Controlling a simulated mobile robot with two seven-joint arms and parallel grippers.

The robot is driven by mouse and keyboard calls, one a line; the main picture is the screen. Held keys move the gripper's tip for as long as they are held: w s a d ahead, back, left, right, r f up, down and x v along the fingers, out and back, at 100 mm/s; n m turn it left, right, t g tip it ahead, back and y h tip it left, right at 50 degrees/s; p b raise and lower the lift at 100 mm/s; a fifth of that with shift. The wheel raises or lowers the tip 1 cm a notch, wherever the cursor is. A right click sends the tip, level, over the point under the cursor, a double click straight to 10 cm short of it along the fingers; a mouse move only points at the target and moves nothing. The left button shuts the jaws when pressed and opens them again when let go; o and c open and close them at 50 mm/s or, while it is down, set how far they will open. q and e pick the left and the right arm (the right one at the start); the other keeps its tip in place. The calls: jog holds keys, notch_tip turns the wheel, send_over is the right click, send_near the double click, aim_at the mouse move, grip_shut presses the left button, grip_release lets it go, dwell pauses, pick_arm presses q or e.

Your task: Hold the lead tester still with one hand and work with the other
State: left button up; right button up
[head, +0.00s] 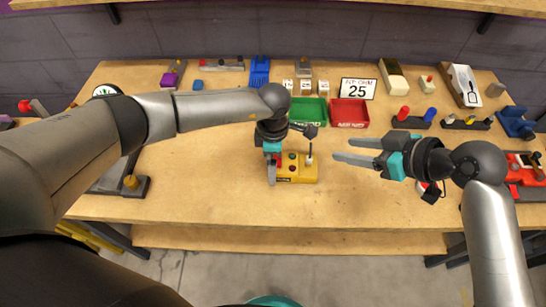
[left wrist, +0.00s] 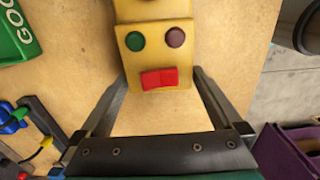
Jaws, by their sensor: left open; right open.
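The lead tester is a yellow box (head: 299,172) on the middle of the table, with a white-tipped post at its right end. In the left wrist view, the yellow tester (left wrist: 152,60) shows a red rocker switch, a green button or lamp and a dark red one. My left gripper (head: 271,166) is at the tester's left end. Its open fingers stand on either side of the switch end, with gaps showing. My right gripper (head: 336,150) is open and empty, to the right of the tester, its fingers pointing left towards it. Its height is hard to tell.
A green bin (head: 309,109) and a red bin (head: 349,112) stand behind the tester. A sign reading 25 (head: 358,89) is behind the red bin. A small dark and red object (head: 430,194) lies under my right wrist. The table front is clear.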

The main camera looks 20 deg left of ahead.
pick_arm(q)
jog(key=c, duration=1.2)
jog(key=o, duration=1.2)
jog(key=c, duration=0.9)
jog(key=shift+c, duration=0.2)
